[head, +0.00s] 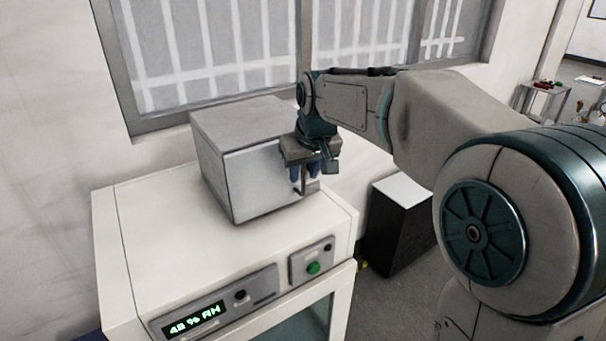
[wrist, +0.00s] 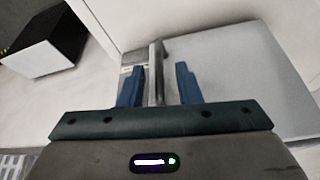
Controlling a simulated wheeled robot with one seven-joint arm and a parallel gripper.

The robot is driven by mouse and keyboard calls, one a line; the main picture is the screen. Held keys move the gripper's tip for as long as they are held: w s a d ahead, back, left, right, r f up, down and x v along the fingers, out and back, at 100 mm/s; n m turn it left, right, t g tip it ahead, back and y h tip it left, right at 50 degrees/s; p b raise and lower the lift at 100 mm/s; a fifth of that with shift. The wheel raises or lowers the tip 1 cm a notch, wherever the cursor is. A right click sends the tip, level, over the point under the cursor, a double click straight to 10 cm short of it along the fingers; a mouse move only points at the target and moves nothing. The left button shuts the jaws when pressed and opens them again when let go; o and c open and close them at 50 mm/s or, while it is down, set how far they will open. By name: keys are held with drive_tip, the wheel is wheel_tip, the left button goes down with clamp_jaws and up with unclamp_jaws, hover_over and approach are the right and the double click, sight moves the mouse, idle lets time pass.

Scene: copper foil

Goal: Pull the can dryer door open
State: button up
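The can dryer (head: 250,170) is a grey metal box standing on a white cabinet. Its front door (head: 262,182) looks shut; the door face also shows in the wrist view (wrist: 230,75). An upright bar handle (wrist: 155,72) is near one edge of the door. My gripper (head: 306,172) is at the handle at the dryer's right front. In the wrist view its two blue fingers (wrist: 160,68) stand on either side of the bar, with a clear gap to the right finger. The left finger is closer; contact cannot be told. The arm partly hides the handle in the head view.
The white cabinet (head: 150,215) has a lit humidity display (head: 196,318) and a green button (head: 313,268) on its front. A black box with a white top (head: 400,225) stands on the floor to the right. A barred window (head: 210,50) is behind.

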drive_tip(key=shift+x, duration=1.25)
clamp_jaws()
drive_tip(key=shift+d, duration=0.1)
